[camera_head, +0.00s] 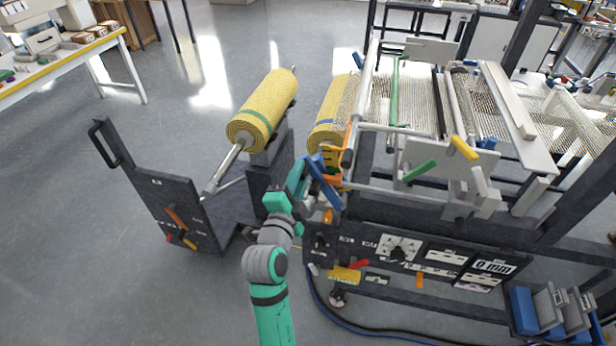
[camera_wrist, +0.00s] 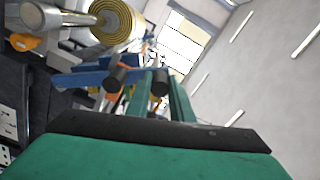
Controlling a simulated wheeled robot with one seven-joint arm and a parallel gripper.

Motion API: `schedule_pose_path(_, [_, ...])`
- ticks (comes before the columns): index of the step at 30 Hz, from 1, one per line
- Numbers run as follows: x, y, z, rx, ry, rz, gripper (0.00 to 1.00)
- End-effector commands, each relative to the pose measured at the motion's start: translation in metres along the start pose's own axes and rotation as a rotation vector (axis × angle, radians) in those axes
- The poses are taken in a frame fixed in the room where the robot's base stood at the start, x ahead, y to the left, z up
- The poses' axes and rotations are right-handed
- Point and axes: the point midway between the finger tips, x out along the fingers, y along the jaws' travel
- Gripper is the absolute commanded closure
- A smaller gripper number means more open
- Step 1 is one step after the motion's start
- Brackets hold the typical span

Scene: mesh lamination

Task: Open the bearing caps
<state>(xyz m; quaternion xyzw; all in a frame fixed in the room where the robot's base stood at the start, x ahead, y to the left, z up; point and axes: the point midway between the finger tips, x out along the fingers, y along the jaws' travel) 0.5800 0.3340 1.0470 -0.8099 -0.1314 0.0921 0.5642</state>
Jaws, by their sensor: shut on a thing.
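My gripper (camera_head: 305,172), green with dark fingertips, is at the left end of the mesh machine, at the holder of the right-hand yellow roll. It is shut on a blue lever (camera_head: 326,188), which slants down to the right beside orange cap parts (camera_head: 332,181). In the wrist view the two black fingertips of my gripper (camera_wrist: 138,80) are at the end of the blue lever (camera_wrist: 82,79). The exact grip is small and partly hidden. Whether the bearing cap is open or closed cannot be told.
The right-hand yellow mesh roll (camera_head: 323,132) sits close behind my gripper. Another yellow roll (camera_head: 262,108) lies on a dark cart (camera_head: 170,195) to the left. A control panel (camera_head: 400,250) is just below right. Grey floor (camera_head: 110,260) is free at left.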

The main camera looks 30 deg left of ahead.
Motion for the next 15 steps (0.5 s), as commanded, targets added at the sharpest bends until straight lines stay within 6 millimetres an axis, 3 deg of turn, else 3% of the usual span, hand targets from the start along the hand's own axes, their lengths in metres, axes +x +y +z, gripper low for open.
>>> schedule_pose_path(13, [-0.0007,-0.0053,-0.0011,0.007,0.0,-0.01,1.0])
schedule_pose_path(14, [-0.0007,-0.0053,-0.0011,0.007,0.0,-0.01,0.78])
schedule_pose_path(15, [-0.0007,-0.0052,-0.0011,0.007,0.0,-0.01,0.68])
